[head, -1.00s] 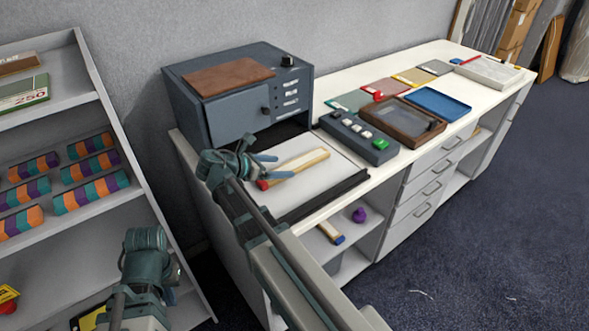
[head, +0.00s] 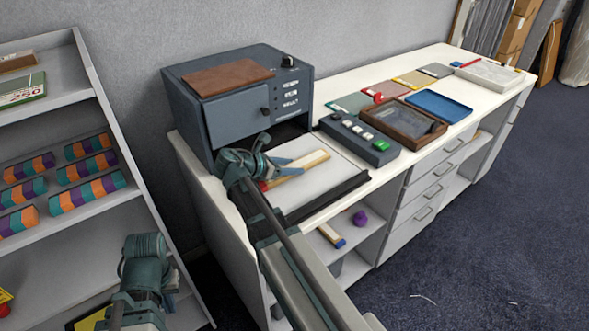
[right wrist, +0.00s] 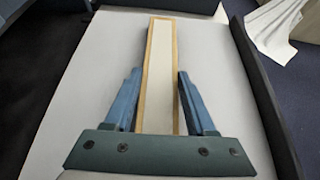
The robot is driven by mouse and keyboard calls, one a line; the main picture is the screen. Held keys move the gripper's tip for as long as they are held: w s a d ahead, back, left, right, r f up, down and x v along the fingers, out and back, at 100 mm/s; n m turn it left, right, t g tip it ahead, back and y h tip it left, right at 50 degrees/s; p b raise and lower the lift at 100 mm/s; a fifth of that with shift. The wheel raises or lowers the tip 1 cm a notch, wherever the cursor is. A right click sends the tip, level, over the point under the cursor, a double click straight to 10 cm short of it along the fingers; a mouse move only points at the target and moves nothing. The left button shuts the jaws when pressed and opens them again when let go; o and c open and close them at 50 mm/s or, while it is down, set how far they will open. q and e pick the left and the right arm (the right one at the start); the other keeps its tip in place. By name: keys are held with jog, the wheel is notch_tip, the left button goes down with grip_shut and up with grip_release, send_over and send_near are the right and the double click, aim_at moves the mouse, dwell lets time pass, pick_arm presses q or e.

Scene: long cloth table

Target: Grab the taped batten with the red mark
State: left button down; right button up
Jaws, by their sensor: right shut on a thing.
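The taped batten (head: 308,160) is a pale wooden strip with a whitish upper face, lying over the white board on the counter. A little red (head: 263,186) shows at its near end, partly behind my gripper. My right gripper (head: 284,166) is at the batten's near part. In the right wrist view the batten (right wrist: 160,55) runs away between the two blue fingers of the gripper (right wrist: 158,82), which is shut on it. The red end is outside that view. My left arm's end (head: 145,262) is at the lower left of the head view; its fingers cannot be made out.
A dark box unit (head: 235,98) stands behind the board (head: 330,178). A button panel (head: 358,138) and a brown tray (head: 408,122) stand to the right. Another batten, blue-ended (head: 331,236), lies on the shelf below. A shelf rack (head: 110,115) with striped rolls is at left.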

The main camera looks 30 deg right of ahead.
grip_shut()
jog(key=shift+r+p, duration=0.45)
jog(key=shift+p, duration=0.05)
notch_tip(320, 180, up, 3)
jog(key=p, duration=0.2)
jog(key=shift+f+p, duration=0.15)
jog(key=shift+p, duration=0.2)
jog(key=s+a, duration=0.3)
jog(key=s, duration=0.1)
jog(key=s+a+r+p, duration=0.1)
jog(key=s+a, duration=0.6)
jog(key=s, duration=0.1)
jog(key=shift+s+a+r, duration=0.1)
jog(key=shift+a+r, duration=0.05)
jog(key=shift+r, duration=0.05)
